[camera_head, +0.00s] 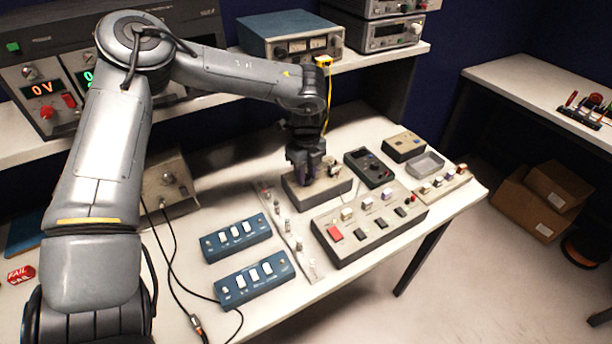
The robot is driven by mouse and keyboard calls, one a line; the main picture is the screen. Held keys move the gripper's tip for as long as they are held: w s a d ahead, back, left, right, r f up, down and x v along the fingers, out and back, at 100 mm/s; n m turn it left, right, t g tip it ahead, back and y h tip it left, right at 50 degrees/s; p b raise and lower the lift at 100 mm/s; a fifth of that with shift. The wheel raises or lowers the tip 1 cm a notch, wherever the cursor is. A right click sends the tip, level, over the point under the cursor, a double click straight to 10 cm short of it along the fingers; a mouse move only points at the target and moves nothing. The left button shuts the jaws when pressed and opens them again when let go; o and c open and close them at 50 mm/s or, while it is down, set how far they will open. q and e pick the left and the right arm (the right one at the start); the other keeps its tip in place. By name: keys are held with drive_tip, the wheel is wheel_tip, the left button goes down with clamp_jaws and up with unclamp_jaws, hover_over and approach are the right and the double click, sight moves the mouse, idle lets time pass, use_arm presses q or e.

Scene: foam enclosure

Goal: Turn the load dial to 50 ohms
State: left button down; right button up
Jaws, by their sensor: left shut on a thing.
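A low grey-beige box (345,188) sits on the workbench near the middle of the head view. My left arm comes in from the left and bends down over it. My left gripper (308,178) points downward at the left part of the box's top and is shut on a small part there. That part appears to be the load dial, but the fingers hide it, so its pointer and setting cannot be read. A small light knob (334,171) shows just right of the fingers. My right gripper is not in view.
Right of the box lie a dark case (369,167) and a grey tray (426,163). In front are a button panel (375,240) and blue switch boxes (237,238). A power supply (60,85) reads 0 V on the shelf. Black cables (172,262) cross the bench.

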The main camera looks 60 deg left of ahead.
use_arm(q)
drive_tip(key=n+b, duration=0.1)
drive_tip(key=n, duration=0.3)
drive_tip(key=shift+n+b, duration=0.45)
drive_tip(key=shift+n, duration=1.15)
drive_tip(key=c, duration=0.8)
unclamp_jaws()
wheel_tip(320, 180, up, 11)
drive_tip(key=shift+f+p, duration=0.1)
drive_tip(key=shift+p, duration=1.15)
